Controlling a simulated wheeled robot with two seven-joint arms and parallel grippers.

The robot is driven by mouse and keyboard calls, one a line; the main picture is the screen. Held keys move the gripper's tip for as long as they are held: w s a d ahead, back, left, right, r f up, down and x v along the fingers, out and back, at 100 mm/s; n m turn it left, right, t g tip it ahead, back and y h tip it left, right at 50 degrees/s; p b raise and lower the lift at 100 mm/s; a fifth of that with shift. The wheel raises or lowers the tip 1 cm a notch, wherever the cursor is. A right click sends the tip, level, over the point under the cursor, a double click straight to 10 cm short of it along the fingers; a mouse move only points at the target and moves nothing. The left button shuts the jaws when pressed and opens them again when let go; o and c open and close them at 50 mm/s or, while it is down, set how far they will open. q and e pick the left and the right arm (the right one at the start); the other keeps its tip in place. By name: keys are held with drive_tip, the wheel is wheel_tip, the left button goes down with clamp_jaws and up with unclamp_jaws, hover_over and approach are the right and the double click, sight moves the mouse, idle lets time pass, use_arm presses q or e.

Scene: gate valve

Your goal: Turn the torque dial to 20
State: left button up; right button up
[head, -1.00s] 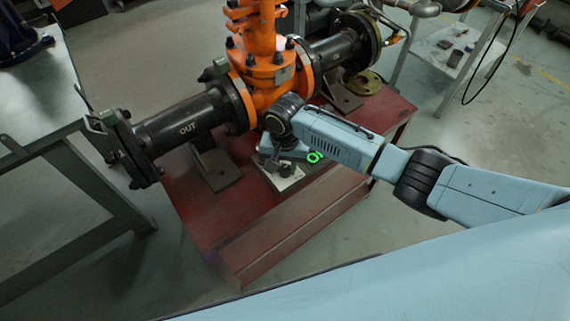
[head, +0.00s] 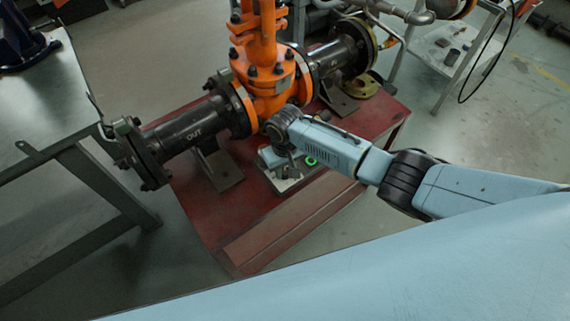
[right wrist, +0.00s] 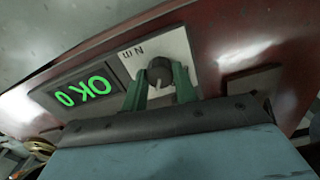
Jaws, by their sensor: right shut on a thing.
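The torque dial (right wrist: 159,69) is a dark round knob on a white plate (right wrist: 186,44) with "N m" lettering, in the right wrist view. My right gripper (right wrist: 160,84) has its green fingers on either side of the dial, shut on it. A dark display (right wrist: 78,92) beside the plate shows green "OK" and "0", turned in the picture. In the head view, my right gripper (head: 284,164) is over the panel (head: 287,184), and the arm hides most of the dial and display. My left gripper is not in view.
The panel sits on a red stand (head: 205,215) below an orange gate valve (head: 268,75) with a black flanged pipe (head: 190,134) marked "OUT". The valve body is close behind my right wrist. A grey table (head: 35,120) stands at the left and a cart (head: 445,48) at the back right.

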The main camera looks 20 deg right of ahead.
sight(285, 171)
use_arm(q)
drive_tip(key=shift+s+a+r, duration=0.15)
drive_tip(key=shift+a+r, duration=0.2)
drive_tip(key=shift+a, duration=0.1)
use_arm(e)
drive_tip(key=shift+s+n, duration=0.1)
drive_tip(key=shift+n, duration=0.6)
drive_tip(key=shift+f, duration=0.1)
drive_tip(key=o, duration=1)
use_arm(q)
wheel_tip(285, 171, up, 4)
drive_tip(key=p, duration=0.4)
use_arm(e)
wheel_tip(285, 171, up, 14)
drive_tip(key=shift+f, duration=0.25)
